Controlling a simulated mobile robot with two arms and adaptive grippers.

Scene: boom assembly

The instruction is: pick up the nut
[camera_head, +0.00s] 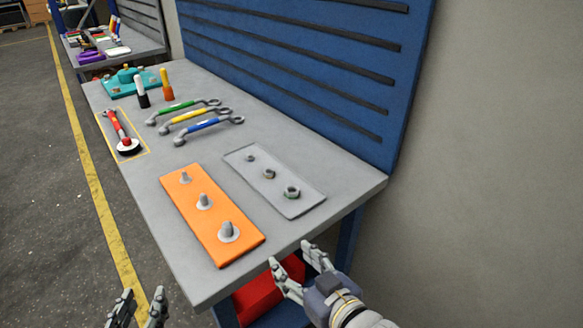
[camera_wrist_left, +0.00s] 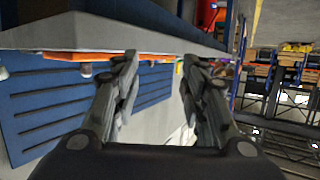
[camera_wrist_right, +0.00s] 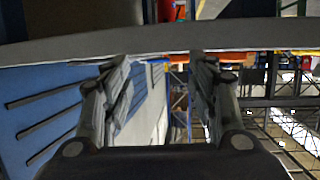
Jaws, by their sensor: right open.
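Three nuts of differing size sit in a row on a grey plate (camera_head: 311,200) near the table's right edge: a small nut (camera_head: 250,158), a middle nut (camera_head: 269,174) and the largest nut (camera_head: 292,192) closest to me. My right gripper (camera_head: 291,257) is open and empty, just off the table's near edge, below the largest nut in the picture. It also shows open in the right wrist view (camera_wrist_right: 160,72). My left gripper (camera_head: 139,307) is open and empty at the bottom left, away from the table; the left wrist view (camera_wrist_left: 158,68) shows its fingers apart.
An orange plate (camera_head: 188,207) with three bolts lies left of the grey plate. A blue slatted panel (camera_head: 300,60) borders the table's right side.

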